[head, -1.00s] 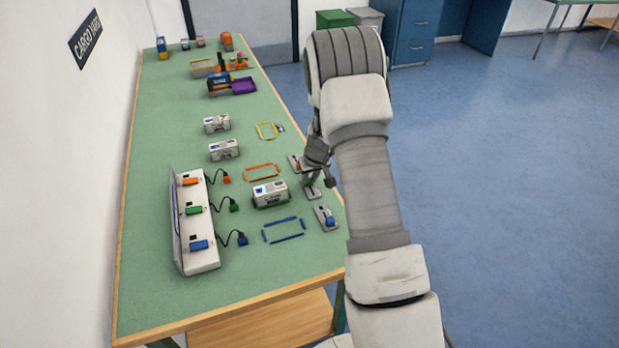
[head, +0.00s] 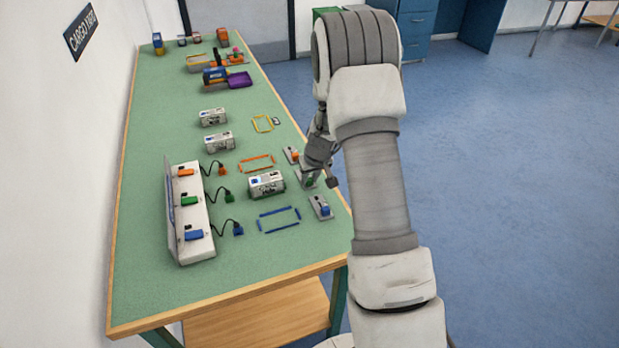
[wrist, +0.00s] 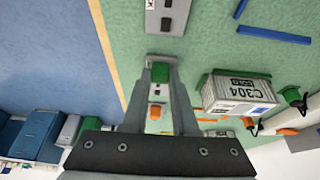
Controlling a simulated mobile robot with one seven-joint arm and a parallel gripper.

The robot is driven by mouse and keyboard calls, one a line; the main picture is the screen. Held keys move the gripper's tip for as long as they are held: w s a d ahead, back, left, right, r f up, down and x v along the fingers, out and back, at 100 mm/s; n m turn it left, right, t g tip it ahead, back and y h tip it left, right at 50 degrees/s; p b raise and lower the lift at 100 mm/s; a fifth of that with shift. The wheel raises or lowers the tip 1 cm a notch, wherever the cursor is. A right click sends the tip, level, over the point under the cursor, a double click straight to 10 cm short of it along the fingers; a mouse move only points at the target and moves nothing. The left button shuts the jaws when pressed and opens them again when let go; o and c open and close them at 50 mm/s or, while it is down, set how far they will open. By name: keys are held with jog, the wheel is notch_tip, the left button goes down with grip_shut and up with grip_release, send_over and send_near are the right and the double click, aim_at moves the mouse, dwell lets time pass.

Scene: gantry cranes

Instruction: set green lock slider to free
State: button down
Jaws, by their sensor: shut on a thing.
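The green lock slider (wrist: 160,72) is between my gripper's fingertips in the wrist view, over its grey plate (wrist: 158,90). My gripper (wrist: 160,62) is shut on it. In the head view, the green slider (head: 309,183) shows just below my gripper (head: 312,176) near the table's right edge. My gripper and wrist hide part of the plate. The slider's exact place along its track is hard to tell, and I cannot read any markings.
The blue slider's plate (head: 321,207) lies nearer and the orange slider's plate (head: 291,155) farther along the same edge. A grey container (head: 267,184) stands left of my gripper. Blue frame bars (head: 279,220) and an orange frame (head: 257,163) lie nearby.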

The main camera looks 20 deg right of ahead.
jog(key=c, duration=0.7)
grip_release()
jog(key=shift+s, duration=0.15)
jog(key=p+v, duration=0.2)
jog(key=v, duration=1.5)
jog(key=shift+r, duration=0.25)
jog(key=shift+r, duration=0.1)
